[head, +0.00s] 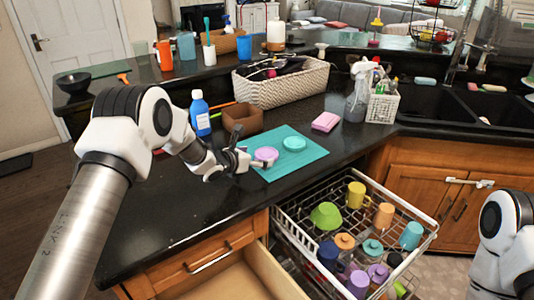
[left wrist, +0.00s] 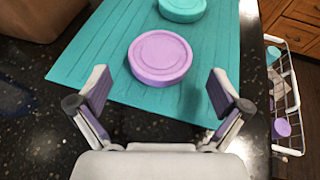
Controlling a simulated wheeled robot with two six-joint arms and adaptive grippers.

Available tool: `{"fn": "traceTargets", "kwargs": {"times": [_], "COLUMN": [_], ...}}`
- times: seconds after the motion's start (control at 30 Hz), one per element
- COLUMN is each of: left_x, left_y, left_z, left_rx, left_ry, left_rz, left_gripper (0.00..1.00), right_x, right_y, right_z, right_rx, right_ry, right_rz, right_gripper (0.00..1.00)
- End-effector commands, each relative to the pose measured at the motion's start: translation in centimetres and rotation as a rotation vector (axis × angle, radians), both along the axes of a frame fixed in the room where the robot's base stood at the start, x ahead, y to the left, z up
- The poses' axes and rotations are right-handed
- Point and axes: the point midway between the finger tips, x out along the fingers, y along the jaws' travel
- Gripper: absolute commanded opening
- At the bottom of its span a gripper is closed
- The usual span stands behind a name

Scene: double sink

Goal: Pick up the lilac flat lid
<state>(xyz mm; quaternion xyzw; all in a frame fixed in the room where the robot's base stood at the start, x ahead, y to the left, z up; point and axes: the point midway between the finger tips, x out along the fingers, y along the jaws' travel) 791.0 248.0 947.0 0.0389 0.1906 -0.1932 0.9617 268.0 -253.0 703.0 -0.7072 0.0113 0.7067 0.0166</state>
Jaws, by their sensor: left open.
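The lilac flat lid (head: 266,154) is a round disc lying flat on a teal mat (head: 305,167) on the black counter. It also shows in the left wrist view (left wrist: 160,57), just ahead of my gripper. My left gripper (head: 245,158) is open and empty. In the left wrist view its two fingertips (left wrist: 157,90) are spread on the near side of the lid, one to each side, apart from it. A teal round lid (head: 294,143) lies on the mat to the right of the lilac one. My right gripper is out of view; part of the right arm shows at the right edge.
A brown box (head: 243,118) and a blue bottle (head: 200,113) stand behind my left gripper. A pink sponge (head: 326,122) and a wicker basket (head: 281,86) are farther back. An open dish rack (head: 290,237) with several cups is below the counter's front edge. The counter's front left is clear.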

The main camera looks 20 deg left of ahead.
Motion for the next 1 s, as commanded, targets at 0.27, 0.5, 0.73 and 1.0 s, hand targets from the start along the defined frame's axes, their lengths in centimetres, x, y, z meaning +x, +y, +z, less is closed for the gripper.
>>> {"fn": "traceTargets", "kwargs": {"times": [0.27,0.5,0.73,1.0], "left_x": [2.4,2.3,2.3,2.3], "left_y": [-1.1,-1.1,-1.0,-1.0], "left_z": [-1.0,-1.0,-1.0,-0.5], "left_rx": [-0.001,-0.001,0.0,-0.001], "left_ry": [0.0,0.0,0.001,0.0], "left_rz": [0.001,0.001,0.001,0.001], "left_gripper": [1.0,0.57,0.47,0.47], "right_x": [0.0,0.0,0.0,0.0], "right_y": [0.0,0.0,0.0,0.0], "right_z": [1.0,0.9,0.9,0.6], "right_rx": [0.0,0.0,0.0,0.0], "right_ry": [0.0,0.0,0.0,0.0], "right_rz": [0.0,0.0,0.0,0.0], "right_gripper": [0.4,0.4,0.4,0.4]}}
